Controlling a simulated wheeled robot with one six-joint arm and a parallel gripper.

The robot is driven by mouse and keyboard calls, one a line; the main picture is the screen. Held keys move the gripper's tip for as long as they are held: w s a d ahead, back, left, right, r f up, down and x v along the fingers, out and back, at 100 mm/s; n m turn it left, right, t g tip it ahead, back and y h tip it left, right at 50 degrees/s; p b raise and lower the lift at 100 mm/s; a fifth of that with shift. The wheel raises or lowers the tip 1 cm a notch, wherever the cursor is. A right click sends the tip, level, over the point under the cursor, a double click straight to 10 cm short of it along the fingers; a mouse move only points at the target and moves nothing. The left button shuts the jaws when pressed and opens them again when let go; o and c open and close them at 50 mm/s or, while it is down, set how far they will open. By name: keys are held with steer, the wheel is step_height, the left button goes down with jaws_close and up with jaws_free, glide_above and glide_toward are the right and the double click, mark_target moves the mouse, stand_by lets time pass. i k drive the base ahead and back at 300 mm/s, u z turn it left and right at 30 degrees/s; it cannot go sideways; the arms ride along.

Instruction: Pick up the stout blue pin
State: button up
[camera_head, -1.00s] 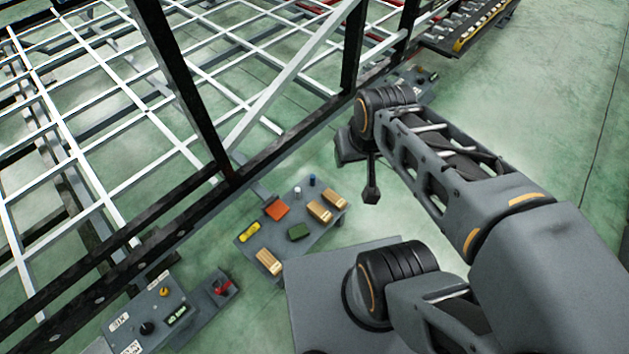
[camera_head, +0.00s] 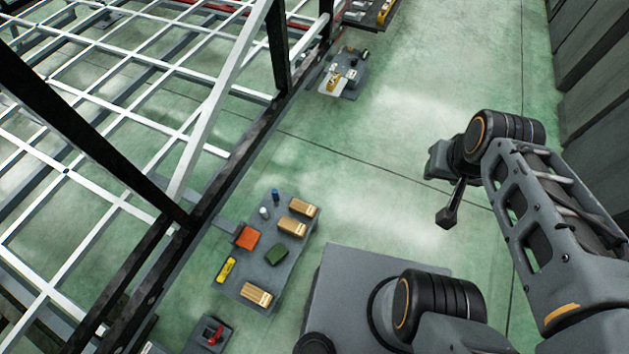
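The stout blue pin (camera_head: 275,195) stands upright at the far end of a grey tray-like platform (camera_head: 284,279), beside a white pin (camera_head: 263,211). My gripper (camera_head: 447,217) hangs at the end of my folded arm, well to the right of the pin and apart from it. It looks empty, but its fingers are too small and dark to tell whether they are open or shut.
The platform also carries wooden blocks (camera_head: 257,294), an orange block (camera_head: 247,237), a dark green block (camera_head: 276,255) and a yellow piece (camera_head: 227,269). A black and white frame (camera_head: 222,95) stands along the left. Another small platform (camera_head: 350,76) lies farther back. Green floor is clear between the platform and my arm.

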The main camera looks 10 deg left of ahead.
mark_target(276, 197)
steer(key=z, duration=0.5)
steer(key=i, duration=2.1)
steer(key=u, duration=4.1)
steer(key=i, duration=0.5)
